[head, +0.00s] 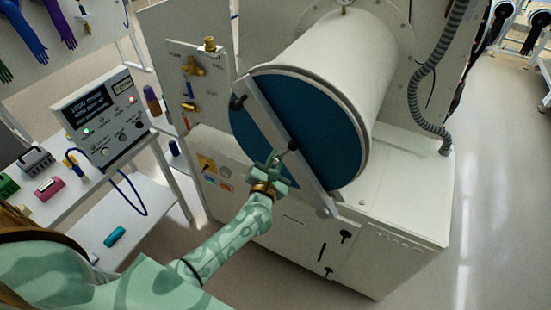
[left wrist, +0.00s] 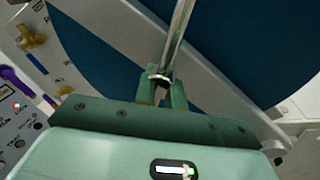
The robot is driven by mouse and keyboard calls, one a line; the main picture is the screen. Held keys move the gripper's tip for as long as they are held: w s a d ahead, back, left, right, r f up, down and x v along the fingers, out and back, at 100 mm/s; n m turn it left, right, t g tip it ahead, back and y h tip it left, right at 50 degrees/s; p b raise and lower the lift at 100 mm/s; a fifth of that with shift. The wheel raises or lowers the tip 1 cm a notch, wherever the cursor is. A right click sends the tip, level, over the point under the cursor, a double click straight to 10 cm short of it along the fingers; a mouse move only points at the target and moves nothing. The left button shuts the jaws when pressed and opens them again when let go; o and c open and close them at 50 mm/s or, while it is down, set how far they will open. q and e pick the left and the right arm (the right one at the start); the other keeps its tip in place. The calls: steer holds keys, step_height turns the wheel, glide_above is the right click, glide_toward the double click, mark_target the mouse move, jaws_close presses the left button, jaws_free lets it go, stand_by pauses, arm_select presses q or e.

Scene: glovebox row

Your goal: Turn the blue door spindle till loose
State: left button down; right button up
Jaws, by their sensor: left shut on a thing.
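The round blue door (head: 320,115) closes the near end of a white cylinder, and a pale grey bar crosses its face diagonally. The door spindle (head: 292,146) sits near the middle of that bar, partly hidden by my gripper. My left gripper (head: 277,163) is in front of the bar. In the left wrist view, my left gripper (left wrist: 161,88) is shut around the lower end of a shiny metal rod (left wrist: 180,35), which looks like the spindle's handle. The blue door (left wrist: 245,45) and the bar (left wrist: 115,45) lie behind it. My right gripper is out of view.
The white cylinder (head: 345,45) rests on a white cabinet (head: 400,225). Left of the door is a panel with brass valves (head: 193,67). A grey control box (head: 100,118) stands on a side table with small coloured items. A ribbed hose (head: 417,100) hangs at the right.

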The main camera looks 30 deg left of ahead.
arm_select(q)
steer(key=shift+f+n, duration=0.1)
steer(key=shift+n, duration=0.2)
steer(key=c, duration=1.5)
jaws_free()
steer(key=shift+c, duration=0.2)
steer(key=shift+s, duration=0.1)
steer(key=s+d+b, duration=0.1)
steer(key=s+d, duration=0.2)
steer(key=s, duration=1.3)
steer(key=shift+d, duration=0.1)
